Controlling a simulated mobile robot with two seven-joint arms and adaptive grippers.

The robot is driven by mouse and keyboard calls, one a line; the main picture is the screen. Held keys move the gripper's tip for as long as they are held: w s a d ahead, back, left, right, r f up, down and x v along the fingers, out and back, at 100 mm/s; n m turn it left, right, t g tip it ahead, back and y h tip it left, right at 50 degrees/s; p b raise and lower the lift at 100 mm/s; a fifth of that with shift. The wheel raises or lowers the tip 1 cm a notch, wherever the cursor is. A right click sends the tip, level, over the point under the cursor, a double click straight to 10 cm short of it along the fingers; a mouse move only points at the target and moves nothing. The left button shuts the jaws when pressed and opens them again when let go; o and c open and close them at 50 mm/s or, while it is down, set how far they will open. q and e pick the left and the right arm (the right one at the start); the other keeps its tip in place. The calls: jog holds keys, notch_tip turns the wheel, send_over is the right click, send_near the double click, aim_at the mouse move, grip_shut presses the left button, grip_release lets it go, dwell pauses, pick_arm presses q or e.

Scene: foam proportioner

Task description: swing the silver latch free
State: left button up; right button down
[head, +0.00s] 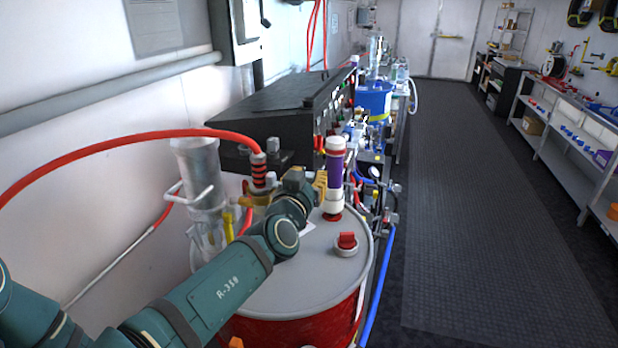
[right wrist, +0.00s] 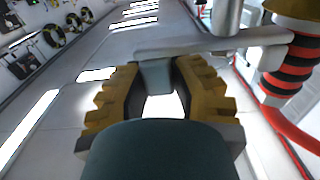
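My right gripper (head: 320,184) is above the drum lid in the head view, its yellow fingers partly hidden behind my own wrist. In the right wrist view the yellow fingers of the right gripper (right wrist: 157,75) are closed about the grey tab of the silver latch (right wrist: 205,45), one on each side, tips against it. The latch's bar runs sideways from an upright silver post. In the head view I cannot make out the latch; my wrist hides that area. My left gripper is not in view.
A red-and-black banded hose fitting (head: 258,171) stands left of my wrist; it also shows beside the fingers in the wrist view (right wrist: 290,72). A purple-and-white cylinder (head: 334,172) and red cap (head: 347,242) stand on the drum lid (head: 300,285). The floor (head: 485,220) at right is clear.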

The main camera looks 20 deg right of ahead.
jog(key=shift+w+d+n+y, duration=0.1)
jog(key=shift+n+y, duration=0.2)
jog(key=shift+y, duration=0.1)
jog(key=shift+w+d+n+t+y+b, duration=0.15)
jog(key=shift+w+n+t+y+b, duration=0.1)
jog(key=shift+n+t+y, duration=0.35)
jog(key=shift+w+d+n+t+y+b, duration=0.1)
jog(key=shift+n+t+y+b, duration=0.15)
jog(key=shift+y, duration=0.55)
jog(key=shift+w+a+n+g+y+b, duration=0.2)
jog(key=shift+w+n+y+b, duration=0.6)
jog(key=shift+n+y, duration=1.45)
jog(key=shift+w+d+n+g+y+b, duration=0.1)
jog(key=shift+w+n+g+y+b, duration=0.2)
jog(key=shift+w+n+y+b, duration=1.8)
jog(key=shift+s+a+n+g+y+p, duration=0.2)
jog(key=shift+s+n+y+p, duration=0.65)
jog(key=shift+y, duration=2.8)
jog(key=shift+w+n+b, duration=0.25)
jog(key=shift+n+b, duration=0.05)
jog(key=shift+n, duration=0.15)
jog(key=c, duration=0.8)
grip_release()
jog(key=shift+w, duration=0.1)
